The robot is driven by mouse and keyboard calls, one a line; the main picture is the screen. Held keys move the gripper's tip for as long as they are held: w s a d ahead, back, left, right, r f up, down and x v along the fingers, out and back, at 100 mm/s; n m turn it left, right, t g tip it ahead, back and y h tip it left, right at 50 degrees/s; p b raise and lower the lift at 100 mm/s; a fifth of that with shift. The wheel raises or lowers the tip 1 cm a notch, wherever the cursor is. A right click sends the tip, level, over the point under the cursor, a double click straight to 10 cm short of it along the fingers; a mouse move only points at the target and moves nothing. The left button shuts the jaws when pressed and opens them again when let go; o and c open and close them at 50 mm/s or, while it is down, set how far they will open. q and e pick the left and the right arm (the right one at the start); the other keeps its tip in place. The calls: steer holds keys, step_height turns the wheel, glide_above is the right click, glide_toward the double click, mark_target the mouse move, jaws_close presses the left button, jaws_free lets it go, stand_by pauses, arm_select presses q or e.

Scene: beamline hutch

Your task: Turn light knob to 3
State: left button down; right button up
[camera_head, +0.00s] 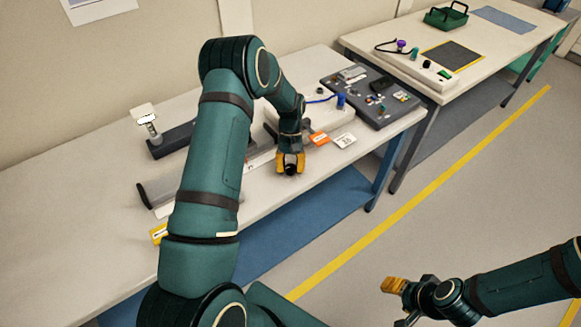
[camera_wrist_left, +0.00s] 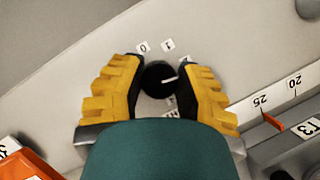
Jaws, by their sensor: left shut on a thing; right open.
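The light knob (camera_wrist_left: 157,79) is a round black knob with a white pointer line, on a pale panel in the left wrist view. Its pointer points to the right in that view. Small labels "0" (camera_wrist_left: 143,47) and "1" (camera_wrist_left: 168,45) sit above it; other labels are partly hidden by the fingers. My left gripper (camera_head: 290,163) is over the near edge of the middle table. Its yellow fingers are shut on the knob, one on each side. My right gripper (camera_head: 402,298) is open and empty over the floor, apart from the tables.
A dark board (camera_head: 370,112) with small parts lies right of my left gripper. An orange tag and a "25" label (camera_head: 344,141) are close by. A grey scale rail runs along the table (camera_head: 75,190). A second table holds a green basket (camera_head: 446,17).

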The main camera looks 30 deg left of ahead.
arm_select(q)
steer(key=m+y, duration=0.1)
steer(key=m, duration=0.2)
steer(key=m+y, duration=0.1)
steer(key=m, duration=0.2)
steer(key=shift+s+f+m+g, duration=0.1)
steer(key=shift+s+m+g, duration=0.05)
steer(key=shift+m+g, duration=0.2)
stand_by(0.5)
steer(key=c, duration=0.6)
jaws_free()
steer(key=v, duration=1.2)
steer(key=shift+d, duration=0.25)
